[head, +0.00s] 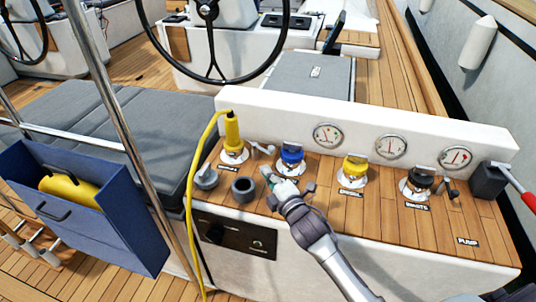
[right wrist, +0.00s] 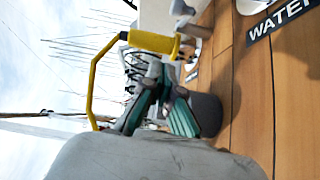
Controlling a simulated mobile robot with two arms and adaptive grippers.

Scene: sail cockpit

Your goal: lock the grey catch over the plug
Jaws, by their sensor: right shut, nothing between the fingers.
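The yellow plug (head: 232,132) stands upright in a round metal deck fitting at the left of the wooden panel, with its yellow cable running down to the left. It lies sideways in the right wrist view (right wrist: 150,42). The grey catch (head: 262,149) sticks out beside the plug's base, on its right, not over the plug. A grey part by the plug in the right wrist view (right wrist: 196,30) looks like this catch. My right gripper (head: 267,175) is shut and empty, in front of the catch and apart from it. Its green-padded fingers show in the right wrist view (right wrist: 158,105). My left gripper is out of view.
A dark round cup (head: 244,190) and a grey cap (head: 206,179) are left of my right gripper. Blue (head: 291,154), yellow (head: 355,167) and black (head: 420,179) fittings stand to the right. The white gauge wall (head: 300,115) rises behind. A metal post (head: 130,130) stands left.

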